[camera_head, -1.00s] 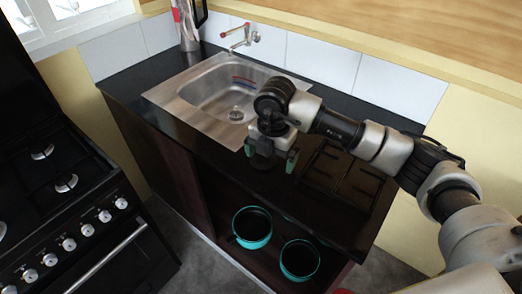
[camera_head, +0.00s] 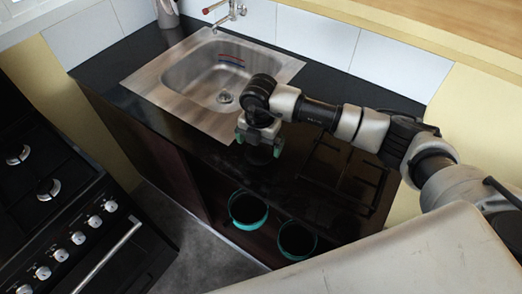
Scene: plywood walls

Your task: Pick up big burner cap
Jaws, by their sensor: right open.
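My right gripper (camera_head: 259,142) is open, with its teal-tipped fingers pointing down over the black counter just in front of the sink. A black pan-support grate (camera_head: 343,176) lies on the counter to the right of the gripper. On the black stove at the left, silver burner parts show: one near the front (camera_head: 48,189) and one farther back (camera_head: 18,155). I cannot tell whether either carries a cap. My left gripper is out of view.
The steel sink (camera_head: 205,85) with its tap (camera_head: 226,14) is set in the counter behind the gripper. Two teal-rimmed pots (camera_head: 247,210) (camera_head: 297,241) sit low in the open cabinet. The stove (camera_head: 70,225) stands at the left, with floor between.

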